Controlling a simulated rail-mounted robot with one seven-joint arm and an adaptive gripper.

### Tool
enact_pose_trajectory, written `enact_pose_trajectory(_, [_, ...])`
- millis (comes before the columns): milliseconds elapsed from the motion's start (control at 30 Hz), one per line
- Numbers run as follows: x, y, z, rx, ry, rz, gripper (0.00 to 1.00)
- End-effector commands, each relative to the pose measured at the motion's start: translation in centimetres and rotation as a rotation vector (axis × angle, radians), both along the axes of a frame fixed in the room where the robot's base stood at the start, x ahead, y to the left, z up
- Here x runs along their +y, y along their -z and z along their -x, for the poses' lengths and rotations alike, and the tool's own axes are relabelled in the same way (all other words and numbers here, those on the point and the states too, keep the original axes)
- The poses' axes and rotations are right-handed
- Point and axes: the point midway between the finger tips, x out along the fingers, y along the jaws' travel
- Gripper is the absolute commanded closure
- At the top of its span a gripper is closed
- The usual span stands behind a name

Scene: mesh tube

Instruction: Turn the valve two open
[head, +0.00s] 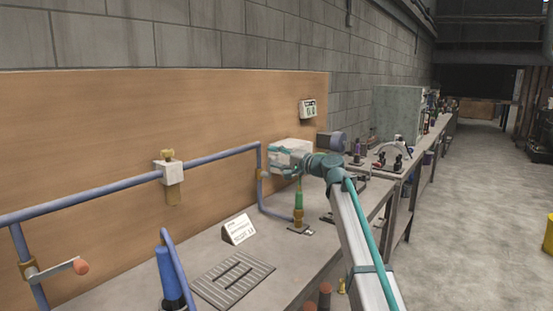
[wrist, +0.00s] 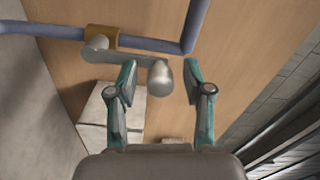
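A valve with a brass body (wrist: 131,38) sits on the blue pipe in the wrist view. Its grey lever (wrist: 112,56) lies across the picture and ends in a rounded knob (wrist: 160,80). My gripper (wrist: 160,74) is open, with one fingertip on each side of the knob and gaps on both sides. Whether the knob is between the fingers or just beyond them, I cannot tell. In the head view my gripper (head: 277,173) is beside this valve's brass fitting (head: 262,174) and hides its lever. Another valve (head: 55,269) with a red-ended lever is at the lower left. No valve number is readable.
A white box (head: 291,149) is close behind my gripper. A blue pipe (head: 215,155) runs along the wooden board (head: 200,105). A green-and-brass fitting (head: 298,207), a white sign (head: 239,229) and a dark grate (head: 232,279) are on the bench.

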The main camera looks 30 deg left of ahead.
Motion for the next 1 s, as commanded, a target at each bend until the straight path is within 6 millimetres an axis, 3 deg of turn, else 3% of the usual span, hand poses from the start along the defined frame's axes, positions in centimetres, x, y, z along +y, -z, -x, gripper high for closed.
enact_pose_trajectory(333, [-1.3, 0.0, 0.2, 0.0, 0.001, 0.0, 0.49])
enact_pose_trajectory(800, [-9.7, 0.1, 0.9, 0.001, 0.002, 0.0, 0.49])
enact_pose_trajectory(1000, [-11.6, 0.0, 1.0, 0.0, 0.0, 0.0, 0.49])
